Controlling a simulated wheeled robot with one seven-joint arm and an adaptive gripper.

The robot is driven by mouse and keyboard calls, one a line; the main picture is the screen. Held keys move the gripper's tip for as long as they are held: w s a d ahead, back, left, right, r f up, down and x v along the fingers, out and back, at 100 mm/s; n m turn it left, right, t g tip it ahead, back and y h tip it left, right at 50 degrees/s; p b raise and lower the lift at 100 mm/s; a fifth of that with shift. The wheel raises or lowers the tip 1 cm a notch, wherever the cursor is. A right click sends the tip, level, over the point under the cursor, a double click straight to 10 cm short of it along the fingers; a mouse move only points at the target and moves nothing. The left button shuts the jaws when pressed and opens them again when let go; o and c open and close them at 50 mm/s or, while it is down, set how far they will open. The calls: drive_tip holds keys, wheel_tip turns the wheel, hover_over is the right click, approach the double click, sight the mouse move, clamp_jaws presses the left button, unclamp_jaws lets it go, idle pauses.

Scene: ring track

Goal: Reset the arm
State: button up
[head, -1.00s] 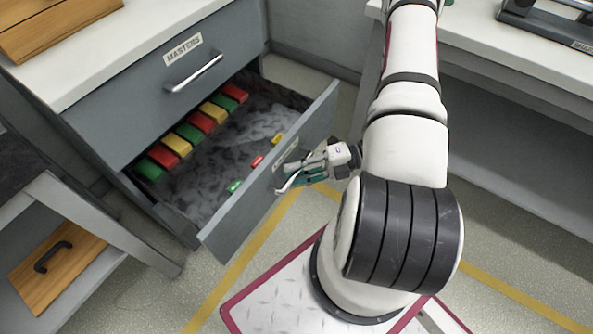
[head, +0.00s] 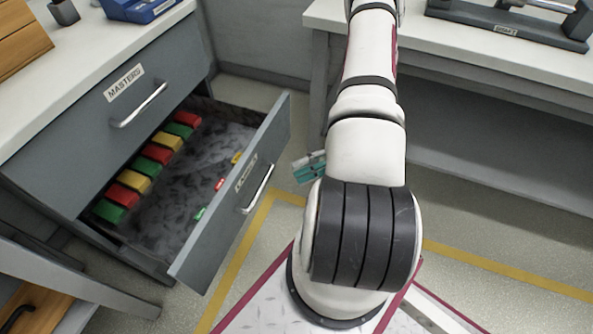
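My gripper (head: 309,167) shows only in part in the head view, left of my arm. Its grey and teal finger parts stick out from behind the white arm links, and the rest is hidden. It is apart from the open lower drawer (head: 235,215) and its handle (head: 258,188). How far its fingers are spread, and whether anything is between them, cannot be seen.
The open drawer holds several red, yellow and green blocks (head: 140,182). The drawer marked MASTERS (head: 137,102) above is shut. A white-topped bench (head: 480,60) stands at the right with a dark fixture (head: 510,24). Floor shows between drawer and bench.

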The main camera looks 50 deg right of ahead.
idle(0.5)
drive_tip(key=w+a+r+n+g+h, duration=0.2)
drive_tip(key=a+r+n+g, duration=0.3)
drive_tip(key=r+n, duration=0.55)
drive_tip(key=w+a+r+n+g+h, duration=0.15)
drive_tip(key=a+r+n+g, duration=0.35)
drive_tip(key=r+n, duration=0.55)
drive_tip(key=s+a+r+n+t+h, duration=0.2)
drive_tip(key=s+a+r+n+h, duration=0.35)
drive_tip(key=s+n, duration=0.4)
drive_tip(key=s+a+r+n+t+h, duration=0.1)
drive_tip(key=s+a+r+n+h, duration=0.4)
drive_tip(key=n, duration=0.8)
wheel_tip(320, 180, up, 27)
drive_tip(key=d+t+p, duration=0.1)
drive_tip(key=t+p, duration=0.3)
drive_tip(key=p, duration=2)
drive_tip(key=shift+s+d+h+p, duration=0.3)
drive_tip(key=shift+h, duration=0.1)
drive_tip(key=shift+m, duration=0.25)
